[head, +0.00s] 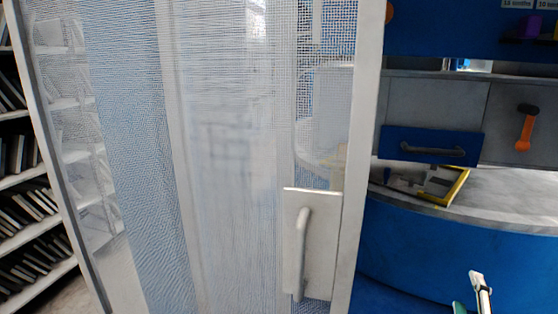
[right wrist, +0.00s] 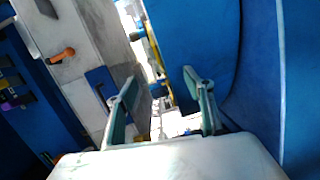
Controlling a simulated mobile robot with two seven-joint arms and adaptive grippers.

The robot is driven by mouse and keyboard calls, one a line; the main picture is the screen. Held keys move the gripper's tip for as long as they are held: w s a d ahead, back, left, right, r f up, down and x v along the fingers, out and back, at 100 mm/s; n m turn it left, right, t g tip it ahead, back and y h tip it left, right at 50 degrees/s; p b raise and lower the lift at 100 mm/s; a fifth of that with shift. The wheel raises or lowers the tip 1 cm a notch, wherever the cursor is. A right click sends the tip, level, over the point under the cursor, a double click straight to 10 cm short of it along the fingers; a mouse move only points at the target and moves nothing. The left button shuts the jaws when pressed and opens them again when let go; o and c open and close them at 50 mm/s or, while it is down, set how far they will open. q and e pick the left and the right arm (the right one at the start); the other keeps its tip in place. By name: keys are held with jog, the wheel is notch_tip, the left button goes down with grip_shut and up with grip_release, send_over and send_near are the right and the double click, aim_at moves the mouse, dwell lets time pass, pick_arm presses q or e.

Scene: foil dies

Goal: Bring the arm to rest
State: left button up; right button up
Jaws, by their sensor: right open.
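My right gripper (head: 470,292) shows at the bottom right corner of the head view, in front of the blue curved counter front. Only its fingertips show there; the rest of the arm is out of frame. In the right wrist view the two fingers of the right gripper (right wrist: 160,84) are spread apart with nothing between them. The fingers appear clear of the blue panel beside them. My left gripper is not in view.
A mesh door (head: 230,150) with a pale handle (head: 301,250) fills much of the head view. Shelves of dark items (head: 25,210) stand at left. At right are a grey counter top (head: 510,190), a yellow-edged tray (head: 457,187), a blue drawer front (head: 400,145) and an orange handle (head: 524,130).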

jog(key=s+a+f+m+g+y, duration=0.35)
jog(key=s+f+g, duration=0.45)
jog(key=s+f, duration=1.05)
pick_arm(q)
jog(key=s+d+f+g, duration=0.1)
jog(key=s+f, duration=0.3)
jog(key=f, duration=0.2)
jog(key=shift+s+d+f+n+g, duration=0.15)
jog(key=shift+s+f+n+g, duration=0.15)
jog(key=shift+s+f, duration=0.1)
pick_arm(e)
jog(key=w+a+f+m+t+y, duration=0.3)
jog(key=a+f+y, duration=0.4)
jog(key=a+f, duration=0.8)
jog(key=shift+w+a+t, duration=0.2)
jog(key=shift+a+t, duration=0.1)
jog(key=shift+a, duration=0.6)
